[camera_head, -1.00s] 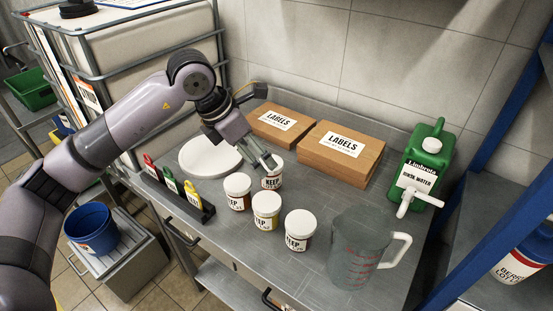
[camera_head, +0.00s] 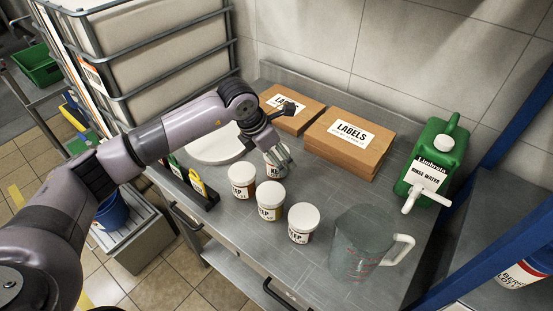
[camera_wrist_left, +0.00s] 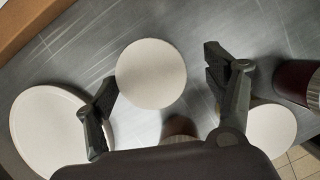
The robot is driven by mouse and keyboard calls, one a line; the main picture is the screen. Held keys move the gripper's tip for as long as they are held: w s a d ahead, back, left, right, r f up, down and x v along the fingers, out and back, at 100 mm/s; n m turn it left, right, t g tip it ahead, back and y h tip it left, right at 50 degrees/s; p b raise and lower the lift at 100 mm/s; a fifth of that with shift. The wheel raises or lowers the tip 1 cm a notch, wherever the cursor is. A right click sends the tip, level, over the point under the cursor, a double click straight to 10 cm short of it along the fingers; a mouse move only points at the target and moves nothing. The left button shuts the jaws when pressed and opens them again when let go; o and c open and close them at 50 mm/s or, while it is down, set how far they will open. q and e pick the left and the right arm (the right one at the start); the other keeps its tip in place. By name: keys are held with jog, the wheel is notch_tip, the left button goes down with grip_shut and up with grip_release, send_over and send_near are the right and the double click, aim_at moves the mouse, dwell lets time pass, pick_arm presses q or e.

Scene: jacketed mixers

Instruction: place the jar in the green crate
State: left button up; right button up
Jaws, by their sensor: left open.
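Several white-lidded jars stand upright on the steel table. The rearmost jar (camera_head: 274,158) is partly hidden behind my left gripper (camera_head: 283,155). The other jars are a left one (camera_head: 242,181), a middle one (camera_head: 270,201) and a front one (camera_head: 303,223). My left gripper is open over the rearmost jar. In the left wrist view, a round white lid (camera_wrist_left: 151,73) shows between the two spread fingers, with a gap on the right side. The green crate (camera_head: 36,65) is on a rack at the far left. My right gripper is not in view.
A white round plate (camera_head: 212,145), a bottle rack (camera_head: 205,195) and label boxes (camera_head: 348,142) surround the jars. A grey measuring jug (camera_head: 357,245) and a green rinse-water can (camera_head: 432,160) stand to the right. A caged tank (camera_head: 150,50) stands between table and crate.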

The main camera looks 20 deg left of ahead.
pick_arm(q)
jog(key=p+x, duration=0.1)
jog(key=x, duration=0.1)
jog(key=p+x, duration=0.1)
jog(key=x, duration=0.2)
jog(key=shift+w+a+r, duration=0.1)
jog(key=shift+w+a, duration=0.15)
jog(key=shift+w, duration=0.05)
jog(key=shift+f, duration=0.25)
jog(key=shift+c, duration=0.3)
jog(key=shift+w+r, duration=0.1)
jog(key=c, duration=1.5)
